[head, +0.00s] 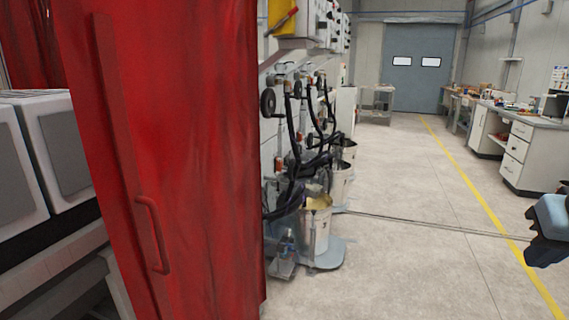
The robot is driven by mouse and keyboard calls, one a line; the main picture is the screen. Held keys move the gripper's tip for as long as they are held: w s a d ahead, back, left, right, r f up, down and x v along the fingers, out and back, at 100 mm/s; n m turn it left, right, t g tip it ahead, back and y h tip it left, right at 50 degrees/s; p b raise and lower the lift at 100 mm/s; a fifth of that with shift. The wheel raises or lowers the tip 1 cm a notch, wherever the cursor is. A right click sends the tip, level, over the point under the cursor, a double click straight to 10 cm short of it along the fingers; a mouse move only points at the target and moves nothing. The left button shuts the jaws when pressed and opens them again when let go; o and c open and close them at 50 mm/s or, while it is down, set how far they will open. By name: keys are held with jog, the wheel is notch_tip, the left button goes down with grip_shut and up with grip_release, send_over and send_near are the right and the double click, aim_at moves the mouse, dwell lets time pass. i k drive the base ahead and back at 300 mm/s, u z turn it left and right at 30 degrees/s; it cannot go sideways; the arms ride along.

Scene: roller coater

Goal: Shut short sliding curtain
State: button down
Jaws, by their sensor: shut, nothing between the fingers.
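A red curtain (195,150) hangs close in front of me at the left and fills the picture from top to bottom. Near its left edge runs a red upright bar (115,110) with a red D-shaped handle (152,235). To the left of this edge is an opening where grey and white machine parts show. More red curtain (32,45) hangs farther back at the upper left. A blue-grey and black part of my arm shows at the right edge, well apart from the handle. My gripper's fingers do not show.
Grey-white machine panels (65,150) stand behind the opening. Right of the curtain are pumps with black hoses and buckets (316,228). A thin line or cable (430,222) crosses the floor. The concrete floor (400,260) is otherwise clear up to the yellow line and the workbenches (515,155).

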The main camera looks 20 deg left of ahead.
aim_at(158, 89)
jog(key=u, duration=0.2)
jog(key=i, duration=1.1)
jog(key=u, duration=0.85)
jog(key=i, duration=0.7)
jog(key=u, duration=0.2)
